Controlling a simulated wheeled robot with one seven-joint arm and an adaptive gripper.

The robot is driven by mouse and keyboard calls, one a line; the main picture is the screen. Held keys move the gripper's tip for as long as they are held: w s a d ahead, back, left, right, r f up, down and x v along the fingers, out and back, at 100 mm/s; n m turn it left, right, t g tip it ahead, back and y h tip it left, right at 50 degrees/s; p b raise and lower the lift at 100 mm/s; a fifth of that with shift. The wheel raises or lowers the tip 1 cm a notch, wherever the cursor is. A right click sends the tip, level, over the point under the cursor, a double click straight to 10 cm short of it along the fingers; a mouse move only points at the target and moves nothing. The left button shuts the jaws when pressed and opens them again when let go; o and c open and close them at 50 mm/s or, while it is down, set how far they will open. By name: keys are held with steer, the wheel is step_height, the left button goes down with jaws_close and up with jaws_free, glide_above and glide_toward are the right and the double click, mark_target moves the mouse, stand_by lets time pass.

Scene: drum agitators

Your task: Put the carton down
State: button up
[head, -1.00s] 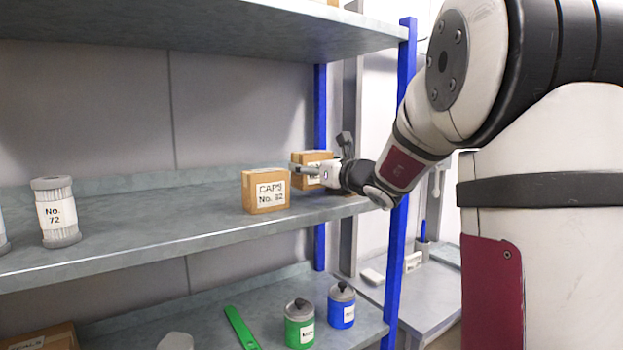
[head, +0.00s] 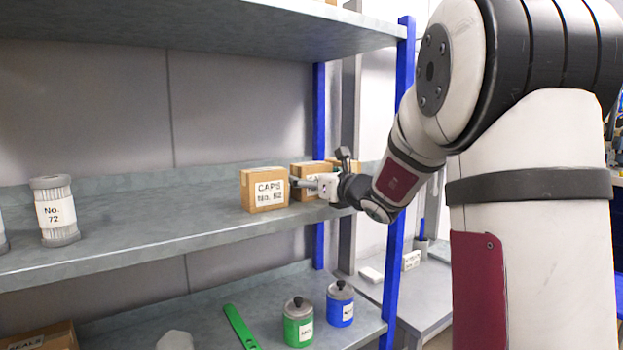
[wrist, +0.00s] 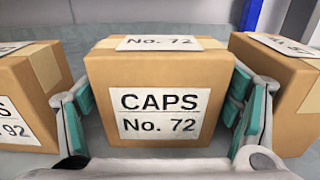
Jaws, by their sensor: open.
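The carton labelled CAPS No. 72 (wrist: 160,98) stands upright on the shelf, between the two spread fingers of my gripper (wrist: 162,112) in the wrist view. My gripper is open, with small gaps showing beside the carton's lower sides. In the head view the same carton (head: 309,169) is partly hidden behind my gripper (head: 305,185). A similar carton, CAPS No. 92 (head: 264,188), stands to its left; it also shows in the wrist view (wrist: 28,98). A third carton (wrist: 283,85) is close on the right, beside the right finger.
The grey shelf (head: 150,215) has free room left of the cartons, up to a white canister labelled No. 72 (head: 55,212). A blue post (head: 399,180) stands close to my arm. Green (head: 298,325) and blue (head: 340,306) pots stand on the shelf below.

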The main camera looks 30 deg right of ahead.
steer(key=shift+r, duration=0.15)
steer(key=s, duration=1.2)
steer(key=s+a+f+n+g+y, duration=0.25)
steer(key=a+n, duration=0.25)
steer(key=a, duration=0.3)
steer(key=s+a+f+n+g+y, duration=0.1)
steer(key=s+a+n+g+y, duration=0.15)
steer(key=a+n, duration=0.4)
steer(key=s+a+f+n+g+y, duration=0.25)
steer(key=a+n, duration=0.25)
steer(key=a, duration=0.3)
steer(key=s+a+f+n+g+h, duration=0.3)
steer(key=s+a+f+n+g, duration=0.15)
steer(key=s+n, duration=0.5)
steer(key=s+d+f+n+h, duration=0.2)
steer(key=s+d+n+h, duration=0.3)
steer(key=s+n, duration=0.2)
steer(key=n+b, duration=0.1)
steer(key=n, duration=0.1)
steer(key=shift+f+n, duration=0.3)
steer(key=shift+f, duration=0.05)
